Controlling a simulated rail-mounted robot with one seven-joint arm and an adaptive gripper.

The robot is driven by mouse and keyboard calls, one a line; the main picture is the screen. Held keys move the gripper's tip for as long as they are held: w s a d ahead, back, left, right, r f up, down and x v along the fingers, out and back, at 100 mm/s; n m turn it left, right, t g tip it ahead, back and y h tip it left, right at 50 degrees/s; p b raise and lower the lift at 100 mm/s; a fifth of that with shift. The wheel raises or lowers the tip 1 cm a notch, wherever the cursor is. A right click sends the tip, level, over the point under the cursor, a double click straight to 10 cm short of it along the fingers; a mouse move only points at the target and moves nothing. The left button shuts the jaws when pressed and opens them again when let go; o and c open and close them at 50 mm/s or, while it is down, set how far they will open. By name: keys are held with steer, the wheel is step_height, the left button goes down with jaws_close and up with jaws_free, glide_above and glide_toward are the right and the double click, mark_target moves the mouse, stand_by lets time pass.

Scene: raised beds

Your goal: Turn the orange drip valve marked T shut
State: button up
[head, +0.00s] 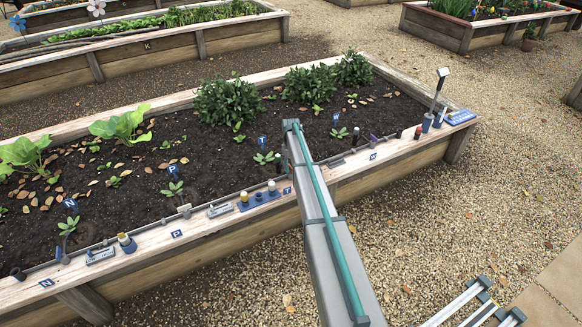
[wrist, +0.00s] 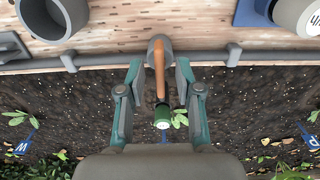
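The orange valve handle (wrist: 160,68) shows in the wrist view, on a grey fitting (wrist: 160,46) at the bed's edge. The handle points from the grey pipe toward the soil, in line with a green-capped piece (wrist: 162,118). A blue marker (wrist: 165,137) behind it is mostly covered, and its letter is unreadable there. In the head view a blue T marker (head: 262,140) stands in the soil; I cannot make out the valve there. My gripper (wrist: 160,78) is open, one finger on each side of the handle, with gaps visible on both sides.
The grey pipe (wrist: 95,64) runs along the wooden bed rim (wrist: 130,25). A grey cup (wrist: 52,18) and a blue tray (wrist: 250,12) stand on the rim. Markers W (wrist: 22,147) and P (wrist: 308,138) flank the valve. Leafy bushes (head: 227,103) grow behind.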

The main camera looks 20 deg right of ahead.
jaws_close()
steer(key=shift+m, duration=0.3)
steer(key=m+p, duration=0.1)
steer(key=m, duration=0.2)
steer(key=shift+m, duration=0.3)
steer(key=m+p, duration=0.1)
steer(key=m, duration=0.3)
steer(key=shift+m, duration=0.3)
steer(key=m+p, duration=0.1)
steer(key=m, duration=0.8)
